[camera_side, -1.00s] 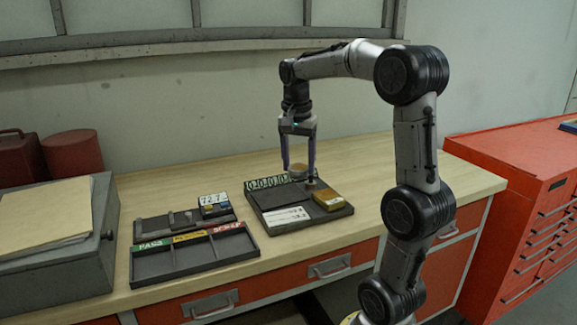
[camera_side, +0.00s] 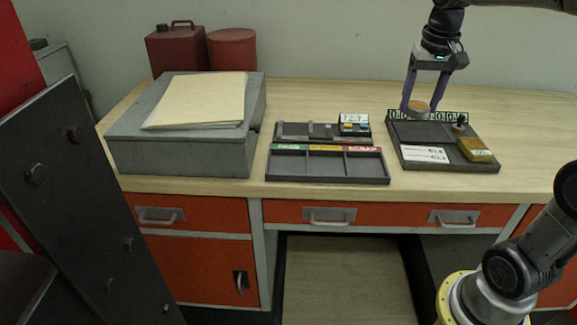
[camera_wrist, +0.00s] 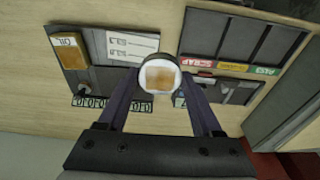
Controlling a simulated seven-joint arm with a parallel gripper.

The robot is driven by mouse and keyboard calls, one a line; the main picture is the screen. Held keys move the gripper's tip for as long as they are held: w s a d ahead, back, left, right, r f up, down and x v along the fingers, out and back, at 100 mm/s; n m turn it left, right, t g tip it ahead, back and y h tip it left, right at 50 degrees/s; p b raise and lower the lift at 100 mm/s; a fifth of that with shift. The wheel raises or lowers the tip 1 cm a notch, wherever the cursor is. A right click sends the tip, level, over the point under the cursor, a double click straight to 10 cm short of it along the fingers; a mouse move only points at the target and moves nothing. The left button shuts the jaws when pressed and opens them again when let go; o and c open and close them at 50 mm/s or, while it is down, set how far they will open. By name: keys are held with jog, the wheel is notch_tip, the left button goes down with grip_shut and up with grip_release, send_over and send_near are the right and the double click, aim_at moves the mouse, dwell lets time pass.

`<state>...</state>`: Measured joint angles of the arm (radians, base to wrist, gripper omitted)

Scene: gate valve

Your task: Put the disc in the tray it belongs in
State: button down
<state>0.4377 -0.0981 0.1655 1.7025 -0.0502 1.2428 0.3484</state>
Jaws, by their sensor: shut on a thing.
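The disc (camera_side: 418,106) has a pale rim and a tan-gold face in the wrist view (camera_wrist: 160,76). My gripper (camera_side: 419,103) is shut on it, one finger on each side, fingers pointing down. The disc is at the back left of a dark board (camera_side: 400,130) with a digit display (camera_side: 452,116) reading zeros. I cannot tell whether it touches the board. The three-compartment tray (camera_side: 326,168) stands left of the board, with green, yellow and red labels; the green reads PASS, the red SCRAP. Its compartments look empty.
The board holds white cards (camera_side: 425,154) and a yellow box (camera_side: 475,149). A grey case (camera_side: 180,150) with folders stands at left. Bench to the right is clear.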

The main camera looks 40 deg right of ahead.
jog(key=w+a+f+n+y, duration=0.1)
jog(key=w+a+n, duration=0.25)
jog(key=a, duration=0.55)
jog(key=w+a+f+n, duration=0.15)
jog(key=a+n, duration=0.35)
jog(key=a, duration=0.5)
send_over(287, 166)
jog(key=f, duration=0.8)
jog(key=shift+s+f, duration=0.35)
jog(key=shift+w+f, duration=0.15)
jog(key=shift+f, duration=1.5)
jog(key=shift+f, duration=0.15)
jog(key=shift+c, duration=0.3)
grip_release()
